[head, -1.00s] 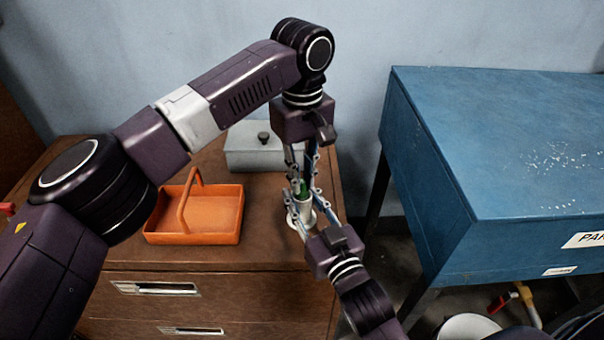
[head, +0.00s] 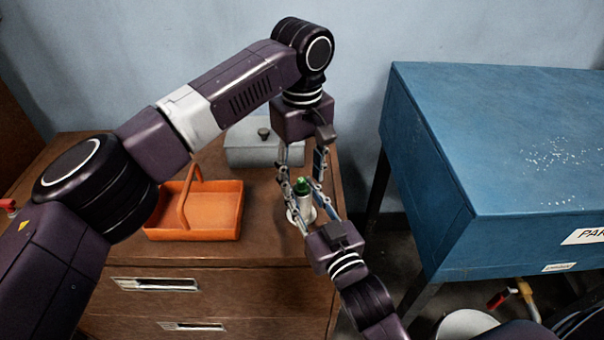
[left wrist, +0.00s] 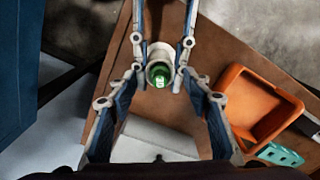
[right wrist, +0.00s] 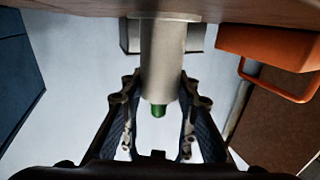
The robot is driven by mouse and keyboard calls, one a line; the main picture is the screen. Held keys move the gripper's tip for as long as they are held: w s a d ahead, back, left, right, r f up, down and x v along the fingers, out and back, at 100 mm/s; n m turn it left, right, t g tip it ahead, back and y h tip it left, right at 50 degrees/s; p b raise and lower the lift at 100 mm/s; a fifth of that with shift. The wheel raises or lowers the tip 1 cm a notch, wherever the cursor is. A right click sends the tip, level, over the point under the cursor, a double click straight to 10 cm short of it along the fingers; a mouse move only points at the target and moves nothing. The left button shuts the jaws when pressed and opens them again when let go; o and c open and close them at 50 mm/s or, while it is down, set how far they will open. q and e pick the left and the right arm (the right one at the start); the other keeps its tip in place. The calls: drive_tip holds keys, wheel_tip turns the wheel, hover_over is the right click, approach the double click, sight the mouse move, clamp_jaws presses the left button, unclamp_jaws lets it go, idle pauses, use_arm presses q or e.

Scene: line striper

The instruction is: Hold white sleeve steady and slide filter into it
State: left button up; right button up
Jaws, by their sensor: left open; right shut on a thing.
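The white sleeve (head: 306,204) stands upright near the right edge of the wooden cabinet top. The green end of the filter (head: 302,186) sticks out of the sleeve's upper opening; the rest is hidden inside. It also shows in the left wrist view (left wrist: 160,77) and the right wrist view (right wrist: 158,110). My left gripper (head: 302,176) points down from above, open, with its fingers apart on either side of the green end. My right gripper (right wrist: 160,88) comes in from the front and is shut on the sleeve.
An orange tray with a handle (head: 215,237) sits left of the sleeve. A grey lidded box (head: 250,157) stands behind. A large blue cabinet (head: 490,120) is to the right, across a gap. In the left wrist view a teal piece (left wrist: 280,154) lies by the tray.

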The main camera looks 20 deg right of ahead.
use_arm(q)
drive_tip(key=shift+r, duration=0.1)
drive_tip(key=shift+r, duration=3.4)
use_arm(e)
drive_tip(key=o, duration=1.3)
